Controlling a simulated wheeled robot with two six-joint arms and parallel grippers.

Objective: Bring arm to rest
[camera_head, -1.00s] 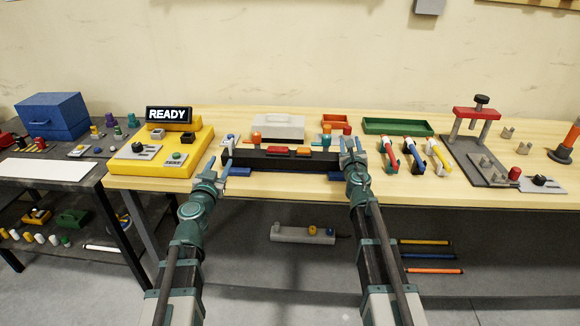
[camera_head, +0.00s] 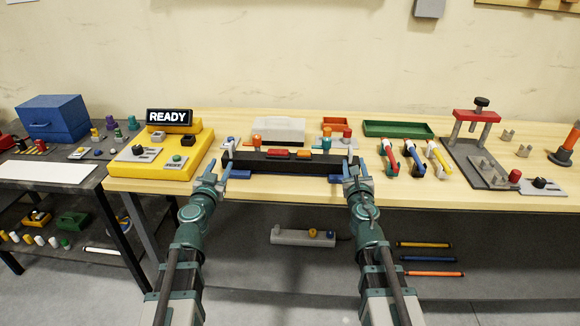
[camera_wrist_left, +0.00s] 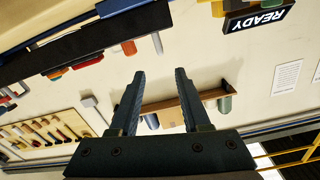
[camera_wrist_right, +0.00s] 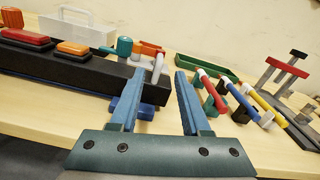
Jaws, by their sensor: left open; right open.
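My left gripper (camera_head: 217,176) is open and empty at the front left end of the black chassis bar (camera_head: 268,163). In the left wrist view its two fingers (camera_wrist_left: 155,100) are spread with nothing between them. My right gripper (camera_head: 354,174) is open at the bar's right end, in front of the bench edge. In the right wrist view its fingers (camera_wrist_right: 155,95) are apart, with no object held. The bar carries red and orange blocks on top and rests on blue supports (camera_head: 236,174). Whether either gripper touches the bar is unclear.
A yellow console (camera_head: 165,165) with a READY sign (camera_head: 169,115) stands left. Red, blue and yellow handled tools (camera_head: 413,157) stand right of my right gripper. A green tray (camera_head: 398,129) and a red-topped press (camera_head: 477,116) are further back and right. A grey strip (camera_head: 290,237) lies below.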

